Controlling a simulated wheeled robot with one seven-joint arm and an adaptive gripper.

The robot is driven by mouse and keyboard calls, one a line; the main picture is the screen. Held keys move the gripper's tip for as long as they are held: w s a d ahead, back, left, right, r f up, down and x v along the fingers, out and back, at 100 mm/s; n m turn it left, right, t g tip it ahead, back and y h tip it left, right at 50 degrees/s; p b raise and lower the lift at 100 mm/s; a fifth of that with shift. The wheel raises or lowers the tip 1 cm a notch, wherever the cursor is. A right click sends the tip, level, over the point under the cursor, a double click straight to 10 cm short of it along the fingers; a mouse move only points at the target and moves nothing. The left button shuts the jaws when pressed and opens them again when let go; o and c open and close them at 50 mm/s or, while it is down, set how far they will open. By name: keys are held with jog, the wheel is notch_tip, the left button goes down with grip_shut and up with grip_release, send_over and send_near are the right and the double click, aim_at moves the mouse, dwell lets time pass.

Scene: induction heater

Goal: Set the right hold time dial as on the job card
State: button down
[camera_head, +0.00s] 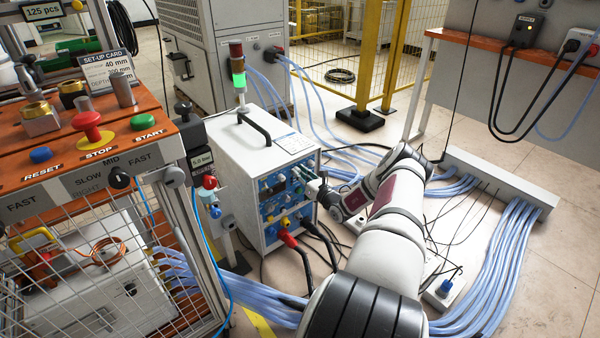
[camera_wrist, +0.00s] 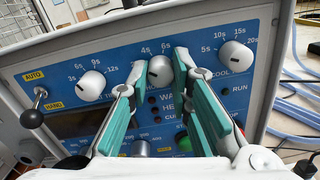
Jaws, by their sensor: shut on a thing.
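The heater's blue front panel (camera_wrist: 62,82) fills the wrist view, with a row of three grey-white dials. The middle dial (camera_wrist: 160,70), with 4s and 6s marks showing, sits between the teal fingertips of my gripper (camera_wrist: 160,62), which is shut on it. The left dial (camera_wrist: 92,86) has marks from 3s to 12s. The right dial (camera_wrist: 235,57) has marks from 5s to 20s and a partly covered COOL label. In the head view my gripper (camera_head: 308,184) is at the panel. The set-up card (camera_head: 108,68) stands at upper left, only partly legible.
A black-knobbed lever (camera_wrist: 34,112) stands out left of the dials, by AUTO and HAND labels. A green button (camera_wrist: 183,142) is below, partly covered. Red and black plugs (camera_head: 290,238) with cables leave the heater (camera_head: 243,185) low down. A caged bench (camera_head: 60,185) stands left.

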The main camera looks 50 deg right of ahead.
jog(key=shift+n+p, duration=0.3)
jog(key=shift+n, duration=1.3)
jog(key=c, duration=1.4)
grip_release()
jog(key=shift+c, duration=0.2)
jog(key=v, duration=1.2)
jog(key=shift+s+d+f, duration=0.1)
jog(key=shift+f, duration=0.1)
